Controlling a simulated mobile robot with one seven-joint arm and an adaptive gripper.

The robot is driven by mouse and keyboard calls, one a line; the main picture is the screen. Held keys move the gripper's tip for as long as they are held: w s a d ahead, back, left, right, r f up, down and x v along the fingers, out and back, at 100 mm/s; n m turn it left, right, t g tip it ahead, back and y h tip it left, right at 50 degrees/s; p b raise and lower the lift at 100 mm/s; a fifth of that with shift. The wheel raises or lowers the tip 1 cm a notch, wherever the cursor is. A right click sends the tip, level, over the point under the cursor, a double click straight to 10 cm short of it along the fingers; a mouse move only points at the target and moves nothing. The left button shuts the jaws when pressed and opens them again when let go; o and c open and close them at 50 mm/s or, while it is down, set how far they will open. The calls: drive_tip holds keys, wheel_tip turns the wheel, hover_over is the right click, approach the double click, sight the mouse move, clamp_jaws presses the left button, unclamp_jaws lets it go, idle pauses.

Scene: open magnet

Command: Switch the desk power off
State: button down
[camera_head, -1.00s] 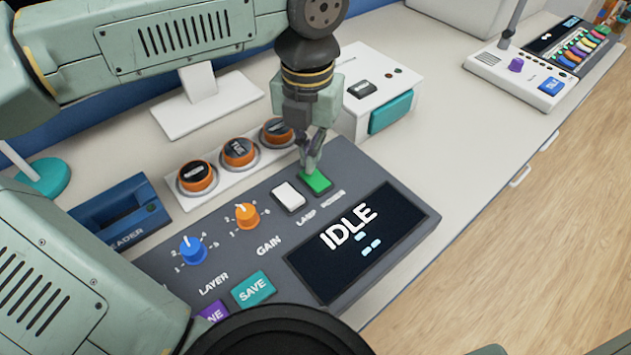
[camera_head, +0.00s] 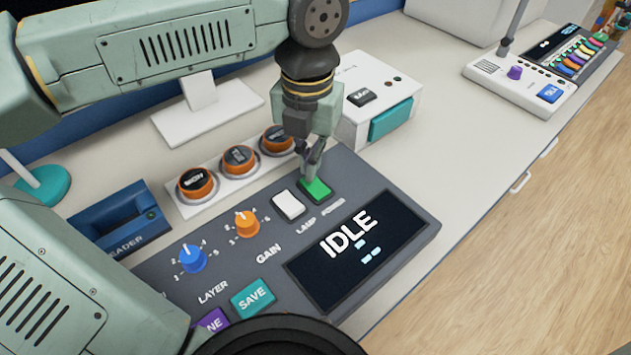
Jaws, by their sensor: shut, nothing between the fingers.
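The green power switch (camera_head: 317,191) sits at the back right of the dark grey control panel (camera_head: 377,183), above the label POWER. My gripper (camera_head: 312,174) points down at it with its fingers closed together. The fingertips are at the back edge of the switch and hide part of it; I cannot tell whether they touch it. The panel's screen (camera_head: 340,265) is lit and reads IDLE. The white lamp switch (camera_head: 289,205) stands just left of the green one.
Blue (camera_head: 192,257) and orange (camera_head: 246,223) knobs are left on the panel. Several orange-rimmed round buttons (camera_head: 238,160) stand behind it. A white box (camera_head: 388,95) with a teal front is close behind my gripper. Free desk lies to the right (camera_head: 450,160).

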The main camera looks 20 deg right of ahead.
drive_tip(key=shift+f+b, duration=1.15)
drive_tip(key=shift+b, duration=0.05)
idle(0.8)
drive_tip(key=shift+r, duration=0.15)
drive_tip(key=shift+r+p, duration=2.25)
drive_tip(key=shift+r, duration=1.15)
drive_tip(key=shift+s+f, duration=0.1)
